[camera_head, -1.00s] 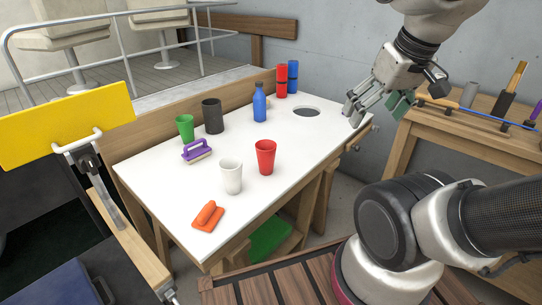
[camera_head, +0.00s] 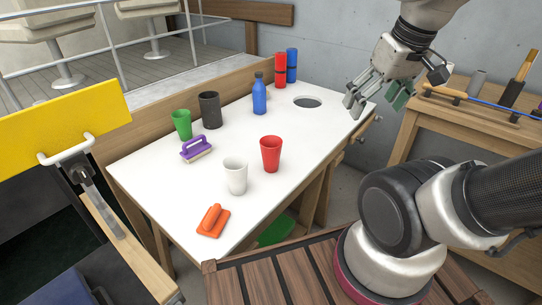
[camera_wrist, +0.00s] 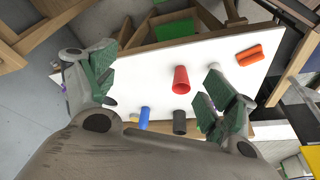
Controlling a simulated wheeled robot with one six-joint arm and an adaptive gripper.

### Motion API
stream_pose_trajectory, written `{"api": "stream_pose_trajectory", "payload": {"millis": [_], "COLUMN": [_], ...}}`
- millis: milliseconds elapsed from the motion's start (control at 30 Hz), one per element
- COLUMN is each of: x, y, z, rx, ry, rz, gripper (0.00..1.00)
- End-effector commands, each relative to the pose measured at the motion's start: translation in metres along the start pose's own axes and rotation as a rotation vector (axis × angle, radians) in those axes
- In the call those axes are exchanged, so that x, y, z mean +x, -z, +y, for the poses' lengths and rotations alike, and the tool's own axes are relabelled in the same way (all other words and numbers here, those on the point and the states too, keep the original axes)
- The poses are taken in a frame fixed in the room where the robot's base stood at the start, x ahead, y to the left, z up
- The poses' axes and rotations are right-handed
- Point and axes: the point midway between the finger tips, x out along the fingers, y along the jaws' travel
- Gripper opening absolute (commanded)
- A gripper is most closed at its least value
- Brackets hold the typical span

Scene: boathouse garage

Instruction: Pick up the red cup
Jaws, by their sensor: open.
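The red cup (camera_head: 271,153) stands upright on the white table (camera_head: 175,205), right of the white cup (camera_head: 236,176). In the wrist view the red cup (camera_wrist: 181,79) shows between my two fingers, some way beyond them. My gripper (camera_head: 372,98) is open and empty. It hangs in the air around the table's far right corner, to the right of the red cup and apart from it.
On the table are a green cup (camera_head: 182,125), a dark cup (camera_head: 209,110), a blue bottle (camera_head: 259,94), a purple brush (camera_head: 196,149) and an orange tool (camera_head: 213,221). Red (camera_head: 280,70) and blue (camera_head: 292,65) cylinders stand at the back. A wooden workbench (camera_head: 470,125) is at right.

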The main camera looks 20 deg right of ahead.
Motion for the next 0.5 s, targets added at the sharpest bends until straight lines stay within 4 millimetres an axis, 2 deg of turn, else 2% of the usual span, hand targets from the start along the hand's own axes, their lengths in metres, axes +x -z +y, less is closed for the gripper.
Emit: {"api": "stream_pose_trajectory", "payload": {"millis": [267, 500], "x": [0.02, 0.05], "y": [0.009, 0.033], "z": [-0.008, -0.023], "rx": [-0.031, -0.057], "ry": [0.009, 0.026], "rz": [-0.098, -0.219], "gripper": [0.85, 0.85]}}
